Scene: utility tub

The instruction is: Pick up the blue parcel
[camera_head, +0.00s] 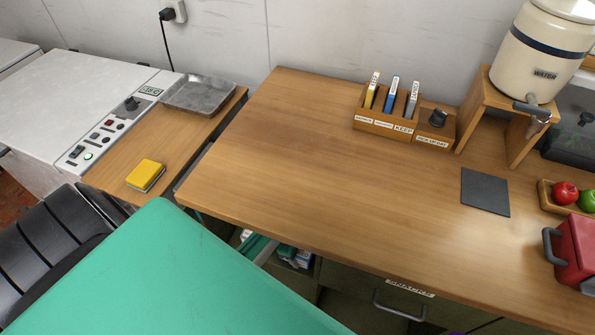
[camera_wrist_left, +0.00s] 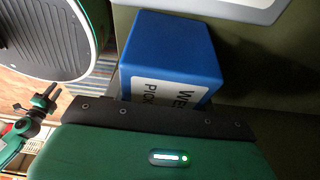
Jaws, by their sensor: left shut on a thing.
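The blue parcel (camera_wrist_left: 172,55) is a box with a white printed label, partly cut off, in the left wrist view. My left gripper (camera_wrist_left: 158,114) shows there as a green body with a black edge right against the parcel's near side. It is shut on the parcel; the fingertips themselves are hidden. In the head view I cannot clearly make out the parcel or the gripper. A large green surface fills the lower left there.
The wooden counter (camera_head: 290,170) is clear in its middle and left. A wooden organizer (camera_head: 385,126), a dark mat (camera_head: 485,192), a water dispenser (camera_head: 545,50) and a red box (camera_head: 575,252) stand towards the right. A yellow sponge (camera_head: 146,174) and metal tray (camera_head: 198,93) lie left.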

